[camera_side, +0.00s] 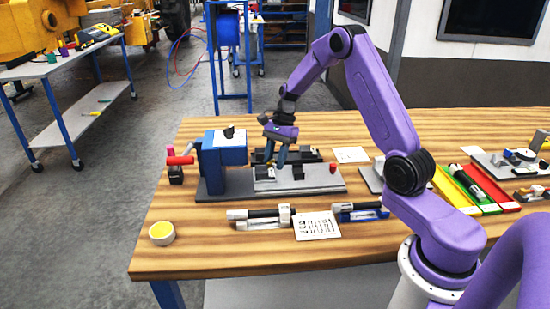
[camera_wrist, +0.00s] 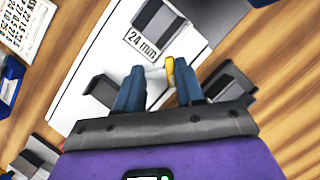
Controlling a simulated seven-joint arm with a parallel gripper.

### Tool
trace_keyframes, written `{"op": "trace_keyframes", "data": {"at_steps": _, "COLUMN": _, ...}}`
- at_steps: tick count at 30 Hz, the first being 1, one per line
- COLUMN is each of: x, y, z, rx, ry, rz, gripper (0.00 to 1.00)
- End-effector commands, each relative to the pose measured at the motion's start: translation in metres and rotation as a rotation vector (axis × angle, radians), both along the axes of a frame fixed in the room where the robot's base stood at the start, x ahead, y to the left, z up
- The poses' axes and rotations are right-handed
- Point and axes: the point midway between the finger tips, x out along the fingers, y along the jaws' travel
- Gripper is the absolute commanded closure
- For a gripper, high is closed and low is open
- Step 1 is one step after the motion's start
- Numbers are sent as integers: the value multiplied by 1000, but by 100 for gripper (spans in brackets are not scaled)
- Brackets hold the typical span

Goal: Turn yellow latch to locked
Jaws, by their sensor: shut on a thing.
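The yellow latch (camera_wrist: 170,70) shows in the wrist view as a small upright yellow piece between my blue fingertips, near the right one. My gripper (camera_wrist: 160,85) is shut on it. In the side view my gripper (camera_side: 280,162) points down over the grey fixture plate (camera_side: 318,181), and the latch cannot be made out there. The plate shows white in the wrist view, with a "24 mm" label and dark blocks around the latch. The lower part of the latch is hidden, and I cannot tell which position it is in.
A blue block housing (camera_side: 222,150) stands left of the fixture. Clamps (camera_side: 262,217), a printed card (camera_side: 317,226) and a yellow-topped round pot (camera_side: 162,233) lie in front. Green, yellow and red trays (camera_side: 475,190) are at the right. The wooden front left edge is mostly clear.

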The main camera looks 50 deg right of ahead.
Motion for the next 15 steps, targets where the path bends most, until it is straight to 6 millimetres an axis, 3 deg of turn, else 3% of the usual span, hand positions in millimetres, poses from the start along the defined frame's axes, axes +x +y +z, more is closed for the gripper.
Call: {"op": "trace_keyframes", "data": {"at_steps": 15, "x": 0, "y": -1, "z": 1, "rx": -1, "ry": -2, "rz": -52, "gripper": 93}}
